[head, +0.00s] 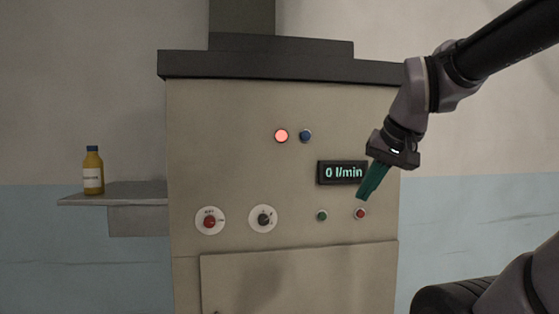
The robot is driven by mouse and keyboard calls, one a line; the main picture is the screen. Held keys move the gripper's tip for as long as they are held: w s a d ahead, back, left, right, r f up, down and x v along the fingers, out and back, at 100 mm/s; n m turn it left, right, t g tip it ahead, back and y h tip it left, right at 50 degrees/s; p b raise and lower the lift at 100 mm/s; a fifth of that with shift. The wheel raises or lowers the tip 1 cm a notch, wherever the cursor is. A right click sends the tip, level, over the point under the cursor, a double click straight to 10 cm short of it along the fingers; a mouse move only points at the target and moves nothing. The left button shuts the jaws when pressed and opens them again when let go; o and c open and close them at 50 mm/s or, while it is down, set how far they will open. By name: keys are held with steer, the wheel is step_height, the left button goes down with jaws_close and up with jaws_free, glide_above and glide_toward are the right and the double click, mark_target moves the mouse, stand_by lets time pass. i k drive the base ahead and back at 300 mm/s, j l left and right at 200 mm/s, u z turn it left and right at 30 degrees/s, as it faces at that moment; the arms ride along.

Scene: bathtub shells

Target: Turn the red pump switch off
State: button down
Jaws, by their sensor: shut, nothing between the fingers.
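A beige control panel (290,185) fills the middle of the head view. A red knob (209,221) sits on a round white plate at its lower left; the small lettering and the knob's exact setting are too small to read. A small red button (361,213) is at the lower right of the panel. My gripper (363,197) is shut and empty, with its green fingers pointing down and left. Their tips are just above the small red button in the picture; I cannot tell whether they touch it. The red knob is well to the left of my gripper.
A black knob (263,219) and a green button (322,215) sit between the red ones. A display (342,172) reads 0 l/min. Above are a glowing red lamp (281,136) and a dark blue one (306,136). A yellow bottle (93,172) stands on a shelf (125,194) at left.

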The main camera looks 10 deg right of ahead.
mark_target(210, 221)
steer(key=k+j+z, duration=0.1)
steer(key=j, duration=0.25)
steer(key=k+j+z, duration=0.15)
steer(key=j, duration=0.15)
steer(key=k+j+z, duration=0.1)
steer(key=j, duration=0.2)
steer(key=k+j+z, duration=0.1)
steer(key=j, duration=0.2)
